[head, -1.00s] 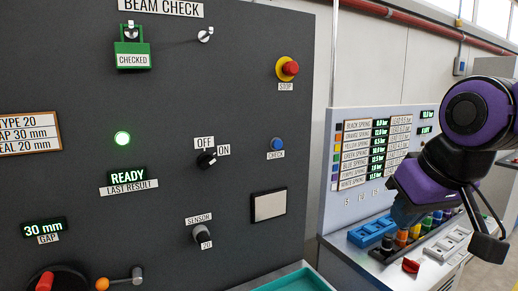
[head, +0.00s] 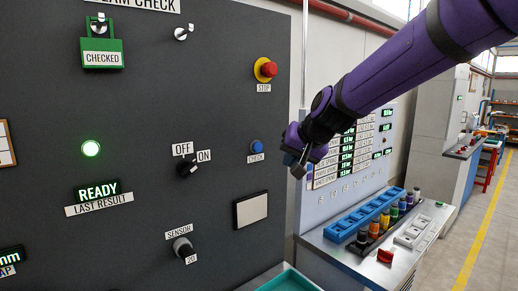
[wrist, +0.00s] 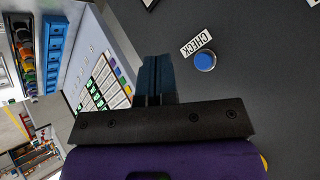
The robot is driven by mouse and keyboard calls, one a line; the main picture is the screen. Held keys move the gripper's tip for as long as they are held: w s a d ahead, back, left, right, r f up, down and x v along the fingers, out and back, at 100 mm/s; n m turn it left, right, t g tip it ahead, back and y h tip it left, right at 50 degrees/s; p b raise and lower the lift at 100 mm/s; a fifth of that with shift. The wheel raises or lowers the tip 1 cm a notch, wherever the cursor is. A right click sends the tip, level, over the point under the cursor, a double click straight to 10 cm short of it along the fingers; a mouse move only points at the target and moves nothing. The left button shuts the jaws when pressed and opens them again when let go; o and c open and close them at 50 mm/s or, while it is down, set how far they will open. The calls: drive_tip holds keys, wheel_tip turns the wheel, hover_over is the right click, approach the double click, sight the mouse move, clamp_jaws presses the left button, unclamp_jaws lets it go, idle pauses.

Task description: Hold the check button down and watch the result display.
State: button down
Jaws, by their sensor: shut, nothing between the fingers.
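The blue check button (head: 256,146) sits on the dark panel above its CHECK label, right of the OFF/ON switch. It also shows in the wrist view (wrist: 204,61), ahead and to the right of my fingers. My gripper (head: 300,168) is shut and empty, to the right of the button and apart from it. In the wrist view its closed fingers (wrist: 154,80) point towards the panel. The result display (head: 98,191) reads READY in green, above the LAST RESULT label. A green lamp (head: 91,148) is lit above it.
A red stop button (head: 268,69) is above the check button. The sensor knob (head: 182,246) and a pale square plate (head: 251,209) are below. A green CHECKED tag (head: 102,54) hangs upper left. A bench with a blue rack (head: 365,215) and coloured springs stands right.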

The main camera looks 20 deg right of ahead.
sight(258, 147)
drive_tip(key=shift+w+f, duration=0.1)
drive_tip(key=shift+w, duration=0.4)
drive_tip(key=shift+w, duration=0.1)
drive_tip(key=shift+w+a, duration=0.55)
drive_tip(key=shift+w, duration=0.75)
drive_tip(key=shift+w+a, duration=0.6)
drive_tip(key=shift+w, duration=0.75)
drive_tip(key=shift+w+a, duration=0.55)
drive_tip(key=shift+w, duration=0.75)
drive_tip(key=shift+w+a, duration=0.15)
drive_tip(key=shift+w, duration=0.2)
drive_tip(key=shift+w+a, duration=0.2)
drive_tip(key=shift+w, duration=0.25)
drive_tip(key=shift+s+d, duration=0.1)
drive_tip(key=shift+s, duration=0.05)
idle(0.8)
drive_tip(key=shift+s+d, duration=0.25)
drive_tip(key=shift+s, duration=0.45)
